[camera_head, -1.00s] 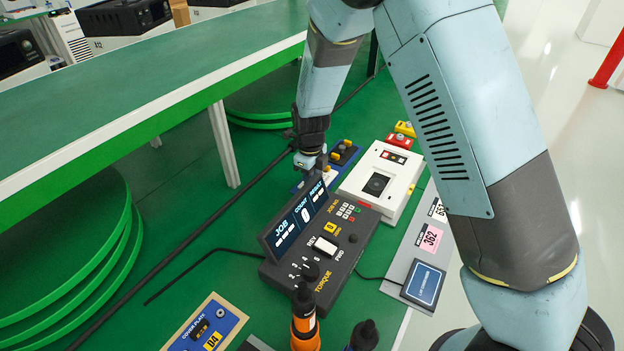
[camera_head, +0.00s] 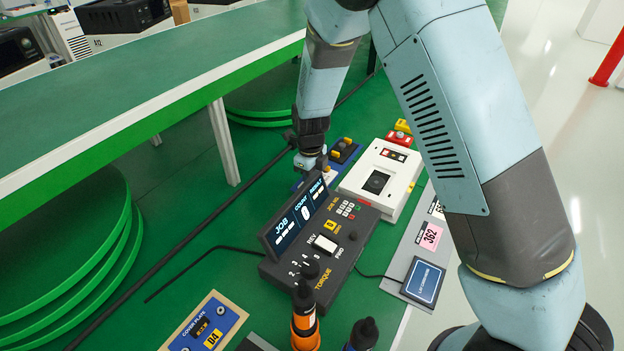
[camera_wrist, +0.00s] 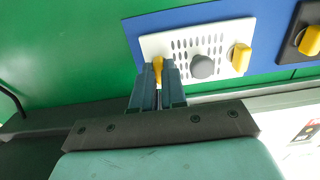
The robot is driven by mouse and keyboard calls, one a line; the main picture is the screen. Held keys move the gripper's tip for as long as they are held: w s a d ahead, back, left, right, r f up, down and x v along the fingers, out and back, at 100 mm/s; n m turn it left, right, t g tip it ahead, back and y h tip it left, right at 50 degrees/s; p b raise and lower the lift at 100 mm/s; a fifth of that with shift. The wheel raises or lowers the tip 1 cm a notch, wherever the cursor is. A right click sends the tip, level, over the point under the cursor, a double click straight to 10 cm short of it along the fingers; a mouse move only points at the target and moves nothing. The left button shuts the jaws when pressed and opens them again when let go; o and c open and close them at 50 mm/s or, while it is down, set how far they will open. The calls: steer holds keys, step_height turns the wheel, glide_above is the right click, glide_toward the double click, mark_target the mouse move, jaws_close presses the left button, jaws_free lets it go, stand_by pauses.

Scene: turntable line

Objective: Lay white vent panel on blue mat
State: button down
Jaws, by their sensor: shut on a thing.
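The white vent panel (camera_wrist: 217,40) shows in the wrist view, with rows of slots, a grey knob and two yellow grips. My gripper (camera_wrist: 158,68) is shut on the yellow grip (camera_wrist: 158,65) at the panel's left end. The blue mat (camera_wrist: 165,21) lies behind the panel and shows along its upper side and at its right end. I cannot tell whether the panel touches the mat. In the head view my gripper (camera_head: 312,168) is behind the dark torque controller, which hides its tips and most of the panel.
The torque controller (camera_head: 330,245) with its raised display stands in front of my gripper. A white box (camera_head: 382,180) is to its right. A dark plate with a yellow grip (camera_wrist: 303,38) is on the blue surface beyond the panel.

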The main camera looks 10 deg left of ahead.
steer(key=shift+f, duration=0.1)
steer(key=c, duration=0.7)
jaws_free()
steer(key=shift+r, duration=3.8)
